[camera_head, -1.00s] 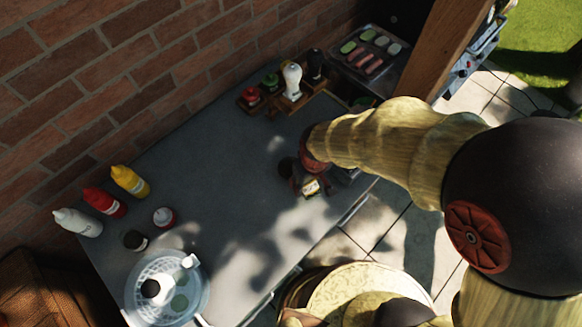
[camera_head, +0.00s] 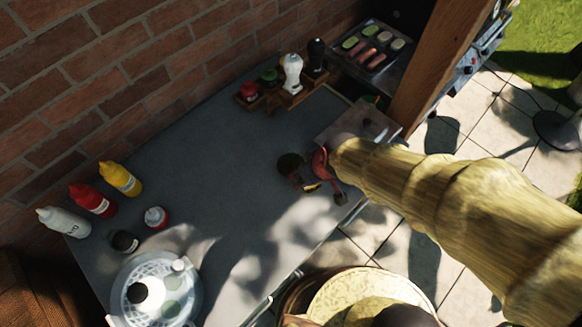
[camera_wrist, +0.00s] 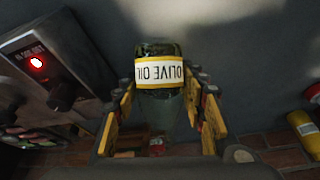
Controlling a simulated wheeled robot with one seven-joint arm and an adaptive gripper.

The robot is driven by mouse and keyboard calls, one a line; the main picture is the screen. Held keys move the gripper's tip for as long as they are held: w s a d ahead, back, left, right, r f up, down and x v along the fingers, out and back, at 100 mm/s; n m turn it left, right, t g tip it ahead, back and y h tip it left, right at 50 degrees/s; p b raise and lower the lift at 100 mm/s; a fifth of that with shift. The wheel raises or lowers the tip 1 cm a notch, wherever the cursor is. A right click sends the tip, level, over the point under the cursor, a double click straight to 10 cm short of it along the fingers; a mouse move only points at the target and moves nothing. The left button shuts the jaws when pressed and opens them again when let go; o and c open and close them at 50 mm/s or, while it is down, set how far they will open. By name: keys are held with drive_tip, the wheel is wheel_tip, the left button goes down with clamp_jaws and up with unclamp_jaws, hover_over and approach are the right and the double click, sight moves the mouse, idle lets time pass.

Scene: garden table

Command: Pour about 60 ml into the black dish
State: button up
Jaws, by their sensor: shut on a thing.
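My gripper (camera_head: 320,187) is shut on the olive oil bottle. In the wrist view the gripper (camera_wrist: 166,92) has a finger on each side of the dark green bottle (camera_wrist: 160,105). The bottle's pale, yellow-edged label reads upside down in that picture. In the head view mostly the label (camera_head: 312,187) shows. A dark round thing (camera_head: 291,164) shows just left of the gripper; I cannot tell whether it is the black dish or part of what I hold. The black dish is not clearly identifiable in either view. No stream of oil is visible.
A salad spinner (camera_head: 155,290), jars and sauce bottles (camera_head: 93,200) stand at the left. Shakers (camera_head: 292,75) stand in a wooden rack by the brick wall. A food tray (camera_head: 368,55) is at the back right. The grey tabletop (camera_head: 205,185) is clear in the middle.

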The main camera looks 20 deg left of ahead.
drive_tip(key=shift+w+a+t+y+b, duration=0.1)
drive_tip(key=shift+t+y+b, duration=0.55)
drive_tip(key=shift+b, duration=2.65)
drive_tip(key=t+y+b, duration=0.1)
drive_tip(key=b, duration=0.5)
drive_tip(key=y+b, duration=0.1)
drive_tip(key=b, duration=0.4)
drive_tip(key=shift+s+d+t+b, duration=0.3)
drive_tip(key=shift+d+t+b, duration=0.05)
drive_tip(key=shift+s+d+r+t+y, duration=0.2)
drive_tip(key=shift+t+y, duration=0.1)
drive_tip(key=shift+y, duration=0.25)
drive_tip(key=shift+s+d+f+t+y, duration=0.15)
drive_tip(key=shift+t+y, duration=0.5)
drive_tip(key=shift+y, duration=0.05)
drive_tip(key=shift+s+d+f+t+y, duration=0.1)
drive_tip(key=shift+d+t+y, duration=0.05)
drive_tip(key=shift+t+y, duration=0.55)
